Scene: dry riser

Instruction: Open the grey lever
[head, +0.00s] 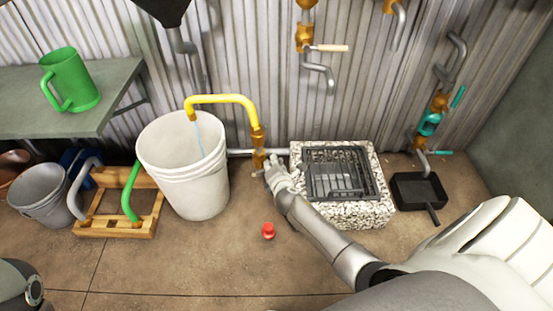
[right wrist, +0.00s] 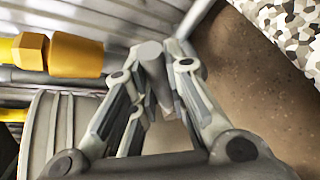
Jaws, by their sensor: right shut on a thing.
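The grey lever (right wrist: 150,62) shows in the right wrist view between the fingers of my right gripper (right wrist: 157,78). In the head view my right gripper (head: 275,170) reaches down to the brass valve (head: 258,158) at the foot of the yellow pipe (head: 225,98); its fingers hide most of the lever there. The gripper is shut on the lever. The yellow pipe arches over a white bucket (head: 180,190), and a thin stream of water (head: 198,135) falls into it. My left gripper is in neither view.
A stone block with a dark grate (head: 372,212) stands right of the gripper. A red cap-like thing (head: 268,231) lies on the floor in front. A wooden frame (head: 118,232) and grey bucket (head: 40,192) stand left. A corrugated wall (head: 240,60) is close behind the valve.

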